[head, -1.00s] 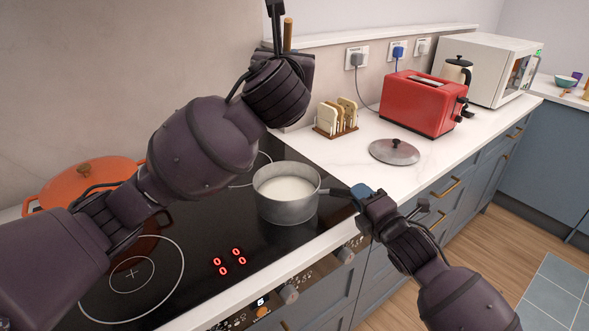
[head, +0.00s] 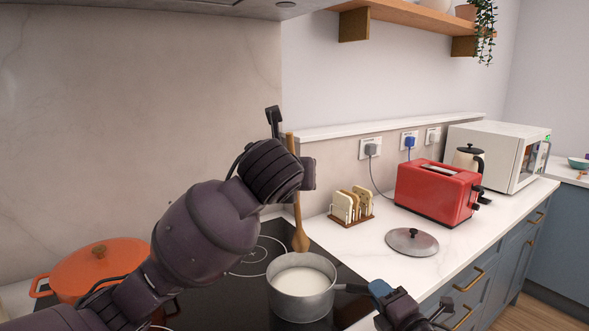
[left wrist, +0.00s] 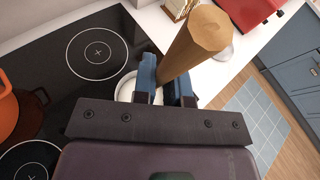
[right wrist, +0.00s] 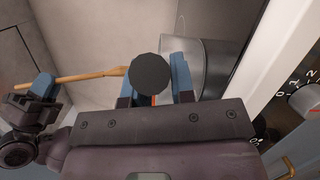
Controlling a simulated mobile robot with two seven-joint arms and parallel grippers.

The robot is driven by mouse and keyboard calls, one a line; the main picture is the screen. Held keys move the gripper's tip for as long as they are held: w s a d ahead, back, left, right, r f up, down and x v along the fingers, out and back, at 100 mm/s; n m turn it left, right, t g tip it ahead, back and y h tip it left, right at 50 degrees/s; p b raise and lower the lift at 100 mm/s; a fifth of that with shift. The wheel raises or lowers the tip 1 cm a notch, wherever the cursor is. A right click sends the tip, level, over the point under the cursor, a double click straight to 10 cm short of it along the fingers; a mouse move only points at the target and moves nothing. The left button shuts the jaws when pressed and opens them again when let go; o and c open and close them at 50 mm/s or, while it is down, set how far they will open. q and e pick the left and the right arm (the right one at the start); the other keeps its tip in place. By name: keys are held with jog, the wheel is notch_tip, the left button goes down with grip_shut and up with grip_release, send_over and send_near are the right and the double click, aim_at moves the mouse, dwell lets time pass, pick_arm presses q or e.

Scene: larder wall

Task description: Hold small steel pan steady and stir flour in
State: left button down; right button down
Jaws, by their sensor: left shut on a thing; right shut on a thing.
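The small steel pan (head: 302,303) stands on the black hob with white contents (head: 302,281), level and smooth. My right gripper (head: 378,290) is shut on its dark handle, whose round end (right wrist: 152,73) faces the right wrist view; the pan's grey wall (right wrist: 207,68) shows behind. My left gripper (left wrist: 166,88) is shut on a wooden spoon (left wrist: 197,42) above the pan. In the head view the spoon (head: 300,238) hangs nearly upright, its bowl just above the far rim and apart from the white contents. My left arm hides part of the spoon shaft.
An orange pot (head: 100,268) stands at the hob's left. On the counter to the right are a toast rack (head: 352,205), a steel lid (head: 411,241), a red toaster (head: 438,191) and a microwave (head: 497,155). The counter between lid and hob is clear.

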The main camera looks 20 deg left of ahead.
pick_arm(q)
notch_tip(320, 180, down, 12)
jog(key=shift+w+r, duration=0.15)
jog(key=shift+r, duration=0.1)
dwell(1.2)
dwell(0.5)
